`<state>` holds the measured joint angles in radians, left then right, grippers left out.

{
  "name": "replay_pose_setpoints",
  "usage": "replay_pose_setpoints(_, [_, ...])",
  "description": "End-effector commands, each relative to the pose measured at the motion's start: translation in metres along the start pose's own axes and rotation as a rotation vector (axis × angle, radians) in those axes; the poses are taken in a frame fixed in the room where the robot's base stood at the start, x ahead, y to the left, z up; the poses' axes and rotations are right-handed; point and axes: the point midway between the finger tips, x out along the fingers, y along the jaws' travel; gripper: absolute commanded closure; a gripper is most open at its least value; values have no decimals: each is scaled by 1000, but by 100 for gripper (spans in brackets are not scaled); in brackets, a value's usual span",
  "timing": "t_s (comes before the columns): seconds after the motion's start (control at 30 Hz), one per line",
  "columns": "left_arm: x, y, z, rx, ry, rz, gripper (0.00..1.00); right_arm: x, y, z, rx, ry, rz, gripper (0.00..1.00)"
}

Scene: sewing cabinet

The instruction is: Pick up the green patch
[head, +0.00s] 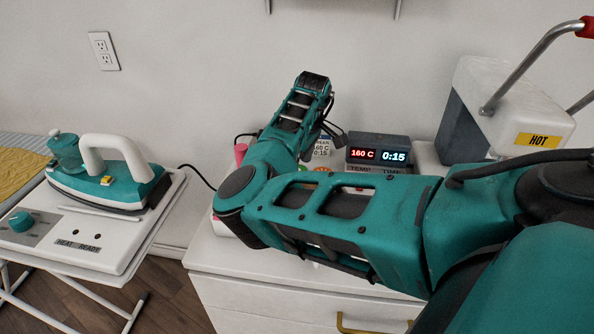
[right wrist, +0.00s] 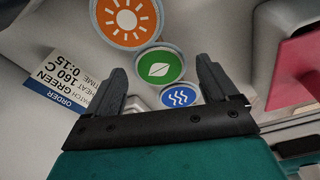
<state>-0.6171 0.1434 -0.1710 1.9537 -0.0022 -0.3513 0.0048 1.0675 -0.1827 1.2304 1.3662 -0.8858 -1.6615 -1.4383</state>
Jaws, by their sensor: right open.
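The green patch (right wrist: 160,67) is a round disc with a white leaf on it. In the right wrist view it lies between an orange sun patch (right wrist: 127,18) and a blue wave patch (right wrist: 181,95). My right gripper (right wrist: 162,70) is open and empty, with a fingertip to either side of the green patch in the picture. I cannot tell whether the fingers touch it. In the head view my right arm hides the green patch and the gripper. My left gripper is in neither view.
An order card (right wrist: 62,82) reads patch green, 160 C, 0:15. A pink-red object (right wrist: 295,68) is at the right. In the head view a timer box (head: 378,152) and a heat press marked HOT (head: 520,105) stand on the cabinet (head: 250,272). A teal iron (head: 110,185) stands at the left.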

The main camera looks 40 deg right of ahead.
Motion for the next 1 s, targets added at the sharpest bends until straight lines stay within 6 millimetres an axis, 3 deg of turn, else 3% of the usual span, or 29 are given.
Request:
replay_pose_setpoints(0.87, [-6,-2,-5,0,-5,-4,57,4,0,1,0,0,0,13])
replay_pose_setpoints(1.0, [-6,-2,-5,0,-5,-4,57,4,0,1,0,0,0,27])
